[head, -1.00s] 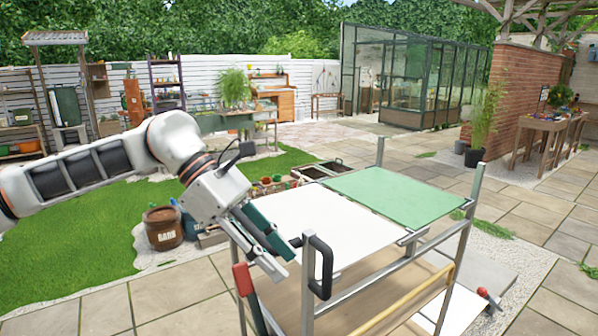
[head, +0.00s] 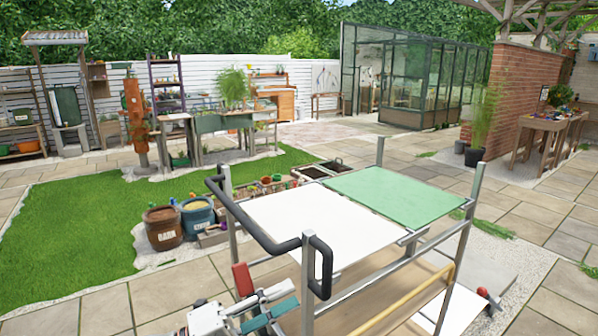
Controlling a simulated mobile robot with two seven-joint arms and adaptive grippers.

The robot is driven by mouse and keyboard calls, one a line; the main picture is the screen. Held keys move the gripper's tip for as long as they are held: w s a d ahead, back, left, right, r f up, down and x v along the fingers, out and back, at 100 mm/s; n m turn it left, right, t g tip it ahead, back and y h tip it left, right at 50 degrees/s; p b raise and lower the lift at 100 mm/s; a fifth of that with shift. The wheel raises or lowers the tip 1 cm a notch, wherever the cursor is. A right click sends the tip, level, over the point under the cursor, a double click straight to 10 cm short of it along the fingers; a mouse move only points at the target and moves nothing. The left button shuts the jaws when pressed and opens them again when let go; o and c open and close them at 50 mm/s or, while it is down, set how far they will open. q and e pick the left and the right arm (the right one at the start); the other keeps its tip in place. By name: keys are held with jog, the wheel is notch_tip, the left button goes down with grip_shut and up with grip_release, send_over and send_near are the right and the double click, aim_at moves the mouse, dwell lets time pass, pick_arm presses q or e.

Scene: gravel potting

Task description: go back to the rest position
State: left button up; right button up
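My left gripper (head: 284,297) is low in the head view, beside the near left corner of the cart (head: 309,285) and below its white top. Its two fingers, one with a teal face, point right with a narrow gap between them. I see nothing held in that gap. Most of the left arm is outside the picture.
The cart has a white panel (head: 318,222), a green panel (head: 395,197) and a black handle (head: 262,240). A red-handled tool (head: 242,280) is near its left post. A brown barrel (head: 163,228) and a blue barrel (head: 198,218) stand behind on the left.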

pick_arm(q)
jog(key=s+a+f+n+t+y, duration=0.3)
jog(key=a+f+n+y, duration=0.4)
jog(key=f, duration=0.5)
jog(key=s+a+f+n+t+y, duration=0.2)
jog(key=a+f+n+y, duration=0.2)
jog(key=a+f+n, duration=0.65)
jog(key=s+a+f+n+g+y, duration=0.2)
jog(key=s+a+f+n+y, duration=0.1)
jog(key=s+a+f, duration=0.4)
jog(key=s+a+f+n+g+y, duration=0.25)
jog(key=s+a+f, duration=0.25)
jog(key=s+f, duration=0.35)
jog(key=d+r+n+t, duration=0.1)
jog(key=d+n, duration=0.4)
jog(key=d, duration=0.7)
jog(key=shift+w+d+r+n+t, duration=0.25)
jog(key=shift+w+d+n+t, duration=0.1)
jog(key=shift+t, duration=0.1)
